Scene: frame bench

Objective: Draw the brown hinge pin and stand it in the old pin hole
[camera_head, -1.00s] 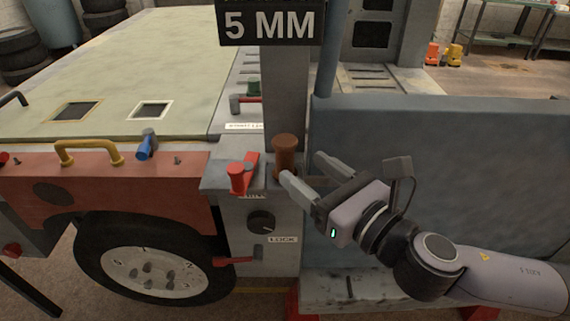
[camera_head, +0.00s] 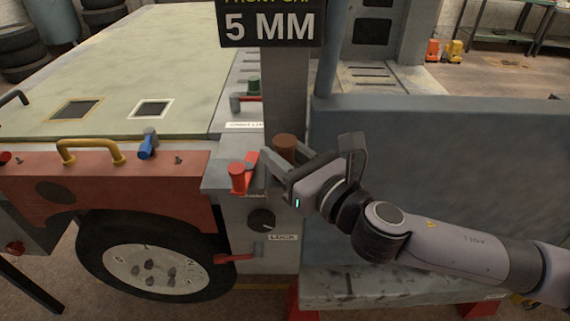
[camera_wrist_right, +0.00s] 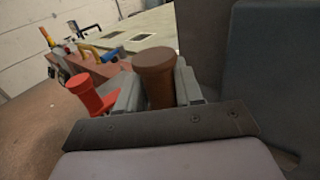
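The brown hinge pin (camera_head: 285,141) stands upright at the grey post's foot, its round head showing; its lower part is hidden by my right gripper in the head view. My right gripper (camera_head: 282,152) reaches in from the right with its fingers on either side of the pin, just below the head. In the right wrist view the pin (camera_wrist_right: 156,75) stands between the two fingers (camera_wrist_right: 158,92), which look about as far apart as before. Any contact is hard to make out. I cannot identify the old pin hole. My left gripper is not in view.
A red knob (camera_head: 238,177) stands close left of the fingers, with a dark dial (camera_head: 261,219) below. The grey post (camera_head: 286,92) rises behind the pin. A blue-grey panel (camera_head: 430,190) lies right. The deck (camera_head: 110,60) has two dark square openings.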

